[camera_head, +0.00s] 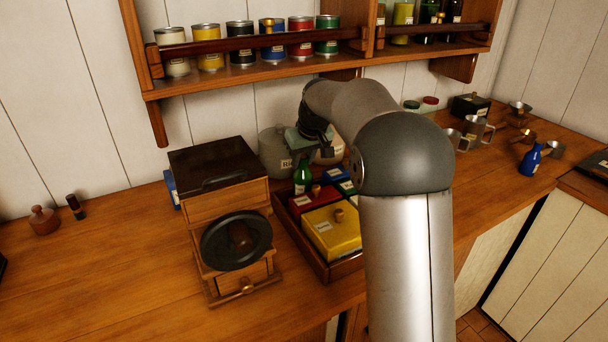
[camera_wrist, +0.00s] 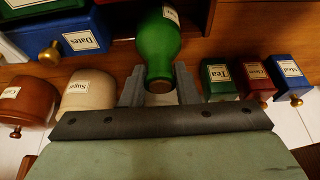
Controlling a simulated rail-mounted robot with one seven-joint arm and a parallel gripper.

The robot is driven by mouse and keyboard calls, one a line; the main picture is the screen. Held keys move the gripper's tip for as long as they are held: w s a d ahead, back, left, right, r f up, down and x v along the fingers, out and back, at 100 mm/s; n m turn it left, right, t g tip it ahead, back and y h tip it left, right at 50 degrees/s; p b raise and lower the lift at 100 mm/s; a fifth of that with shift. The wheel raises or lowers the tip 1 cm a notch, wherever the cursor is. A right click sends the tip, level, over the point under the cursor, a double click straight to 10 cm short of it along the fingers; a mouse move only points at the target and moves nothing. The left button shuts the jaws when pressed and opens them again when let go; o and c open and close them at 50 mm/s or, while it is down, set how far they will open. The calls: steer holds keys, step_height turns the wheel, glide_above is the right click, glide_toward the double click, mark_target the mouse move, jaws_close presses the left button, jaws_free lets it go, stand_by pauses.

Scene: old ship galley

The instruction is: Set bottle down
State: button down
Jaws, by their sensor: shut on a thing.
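A green bottle (camera_head: 303,179) with a pale label is under my gripper (camera_head: 304,153) in the head view, at the back left of a wooden tray (camera_head: 333,269). In the wrist view the bottle (camera_wrist: 160,52) is between the two grey fingers of my gripper (camera_wrist: 160,95), which is shut on it. I cannot tell whether the bottle touches a surface below. My arm hides part of the tray and the counter behind it.
The tray holds a yellow box (camera_head: 332,232), a red box (camera_head: 314,199) and others. A wooden grinder (camera_head: 225,200) stands to its left. A grey canister (camera_head: 274,152) stands behind. A shelf of tins (camera_head: 240,58) hangs above.

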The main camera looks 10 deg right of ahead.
mark_target(305, 168)
steer(key=shift+f, duration=2.3)
steer(key=shift+f, duration=0.2)
steer(key=c, duration=1.1)
jaws_free()
steer(key=shift+r, duration=0.1)
